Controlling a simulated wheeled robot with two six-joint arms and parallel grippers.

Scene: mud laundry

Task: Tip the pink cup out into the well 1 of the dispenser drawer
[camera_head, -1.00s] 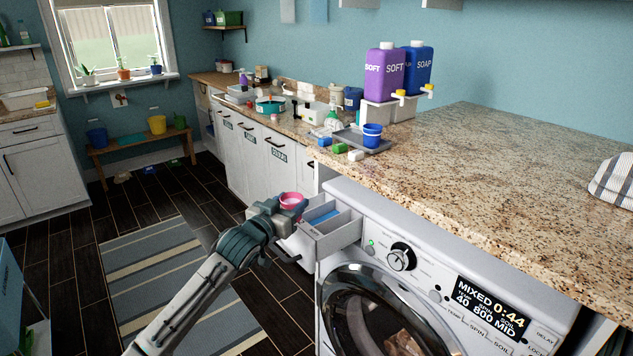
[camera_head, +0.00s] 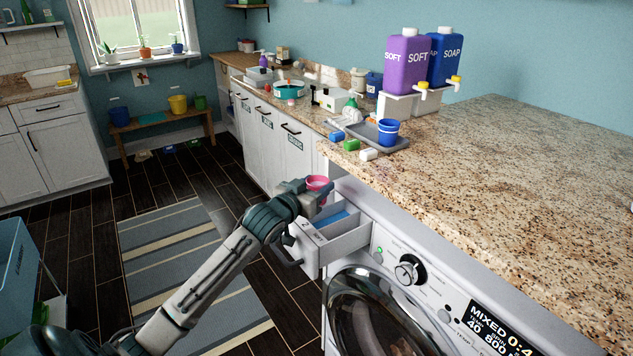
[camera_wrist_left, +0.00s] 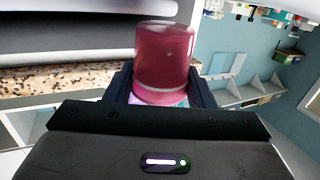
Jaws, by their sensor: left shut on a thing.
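The pink cup (camera_head: 318,184) is held in my left gripper (camera_head: 312,192), just above the far left part of the open dispenser drawer. In the left wrist view the cup (camera_wrist_left: 165,58) sits between the two dark fingers of the gripper (camera_wrist_left: 166,88). The dispenser drawer (camera_head: 318,247) sticks out from the washing machine (camera_head: 420,270). It has divided wells, and one shows a blue part (camera_head: 332,218). A number mark shows faintly on the drawer; which well is well 1 I cannot tell for sure. The cup's inside is hidden. My right gripper is not in view.
A granite counter (camera_head: 500,180) runs above the washer. On it are a tray (camera_head: 393,143) with a blue cup (camera_head: 388,130), purple SOFT (camera_head: 406,62) and blue SOAP (camera_head: 446,58) jugs, and small coloured blocks. Open floor with a striped rug (camera_head: 175,255) lies left of the drawer.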

